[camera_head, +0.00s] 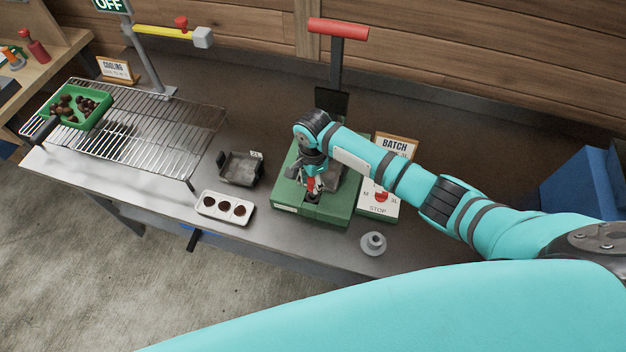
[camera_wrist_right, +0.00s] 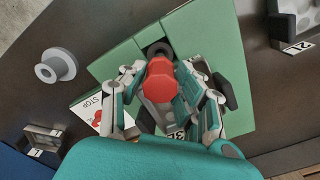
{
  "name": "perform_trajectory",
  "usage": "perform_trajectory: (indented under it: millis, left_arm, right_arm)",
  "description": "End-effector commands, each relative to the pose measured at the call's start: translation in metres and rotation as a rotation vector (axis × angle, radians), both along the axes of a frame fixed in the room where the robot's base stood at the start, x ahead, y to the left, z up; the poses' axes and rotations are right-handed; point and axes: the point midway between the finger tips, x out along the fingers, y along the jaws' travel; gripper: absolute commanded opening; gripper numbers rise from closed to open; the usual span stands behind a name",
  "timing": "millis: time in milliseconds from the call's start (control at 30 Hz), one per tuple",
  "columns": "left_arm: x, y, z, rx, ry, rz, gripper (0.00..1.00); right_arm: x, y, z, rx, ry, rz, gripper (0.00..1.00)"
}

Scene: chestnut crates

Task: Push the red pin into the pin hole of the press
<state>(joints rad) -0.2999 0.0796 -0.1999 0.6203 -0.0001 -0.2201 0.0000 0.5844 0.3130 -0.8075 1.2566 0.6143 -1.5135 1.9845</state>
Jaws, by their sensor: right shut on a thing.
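The green press (camera_head: 330,205) stands on the steel table, with a lever that has a red handle (camera_head: 338,29) rising behind it. My right gripper (camera_head: 312,188) is over the front part of the press, shut on the red pin (camera_head: 311,184). In the right wrist view the red pin head (camera_wrist_right: 160,80) sits between the fingers of my right gripper (camera_wrist_right: 160,88). The dark pin hole (camera_wrist_right: 157,48) shows in the green top just beyond the pin head. The pin's lower end is hidden, so I cannot tell whether it touches the press. My left gripper is not in view.
A sign with a STOP button (camera_head: 379,199) stands right of the press, with a grey flanged piece (camera_head: 373,243) in front. Left are a dark tray (camera_head: 240,168), a white tray with three wells (camera_head: 225,208), and a wire rack (camera_head: 150,125) bearing a green tray (camera_head: 98,118).

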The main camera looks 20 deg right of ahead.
Motion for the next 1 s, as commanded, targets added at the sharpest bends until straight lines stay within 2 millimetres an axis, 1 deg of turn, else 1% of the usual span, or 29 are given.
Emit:
perform_trajectory:
  millis: [700, 1000]
  left_arm:
    - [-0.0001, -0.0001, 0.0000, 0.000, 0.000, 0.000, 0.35]
    - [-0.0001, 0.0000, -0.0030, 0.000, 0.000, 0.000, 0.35]
  right_arm:
    - [0.0000, 0.0004, 0.0000, 0.001, 0.000, 0.000, 0.00]
    - [-0.0002, 0.0004, -0.0057, 0.001, 0.000, 0.000, 0.00]
